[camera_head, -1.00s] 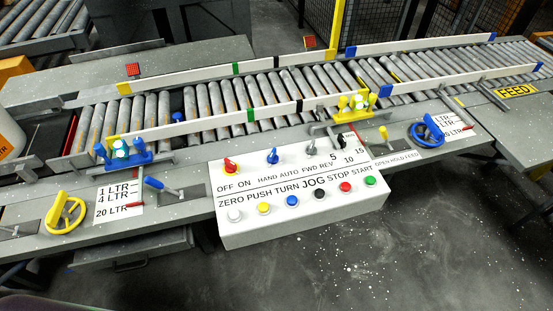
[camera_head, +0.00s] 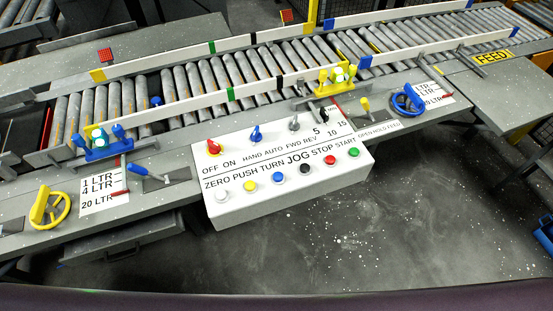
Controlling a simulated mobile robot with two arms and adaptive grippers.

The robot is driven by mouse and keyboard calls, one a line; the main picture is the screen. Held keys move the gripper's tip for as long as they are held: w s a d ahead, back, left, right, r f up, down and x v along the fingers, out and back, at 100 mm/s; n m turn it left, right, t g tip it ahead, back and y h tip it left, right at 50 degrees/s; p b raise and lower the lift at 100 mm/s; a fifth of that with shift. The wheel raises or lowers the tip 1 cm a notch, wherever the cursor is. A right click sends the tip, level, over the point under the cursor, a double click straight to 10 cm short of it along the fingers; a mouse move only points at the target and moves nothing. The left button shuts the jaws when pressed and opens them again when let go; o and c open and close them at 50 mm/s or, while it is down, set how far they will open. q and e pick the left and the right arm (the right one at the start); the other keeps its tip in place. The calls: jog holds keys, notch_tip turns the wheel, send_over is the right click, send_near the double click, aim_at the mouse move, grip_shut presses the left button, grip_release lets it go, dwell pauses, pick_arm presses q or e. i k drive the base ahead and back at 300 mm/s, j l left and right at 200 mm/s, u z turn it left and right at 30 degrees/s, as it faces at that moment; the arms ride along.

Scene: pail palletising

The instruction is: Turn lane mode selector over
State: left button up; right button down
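A white control panel (camera_head: 290,196) stands at the front of the conveyor. Its top row holds a red selector (camera_head: 213,147) at OFF ON, a blue selector (camera_head: 256,133) at HAND AUTO, a grey selector (camera_head: 294,124) at FWD REV and a black selector (camera_head: 323,115) above the 5 10 15 scale. The blue selector's handle stands roughly upright in the picture; its exact setting is too small to tell. Neither of my grippers is in view, and nothing touches the panel.
Below the selectors runs a row of buttons, among them a black one (camera_head: 305,168). A yellow handwheel (camera_head: 49,208) and a blue one (camera_head: 408,99) flank the panel. The roller conveyor (camera_head: 180,95) runs behind. The floor (camera_head: 350,240) in front is clear.

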aim_at(257, 137)
jog(key=k+j+u, duration=0.15)
jog(key=j, duration=0.25)
jog(key=k+j+u, duration=0.2)
jog(key=j, duration=0.15)
jog(key=j+u, duration=0.15)
jog(key=j, duration=0.25)
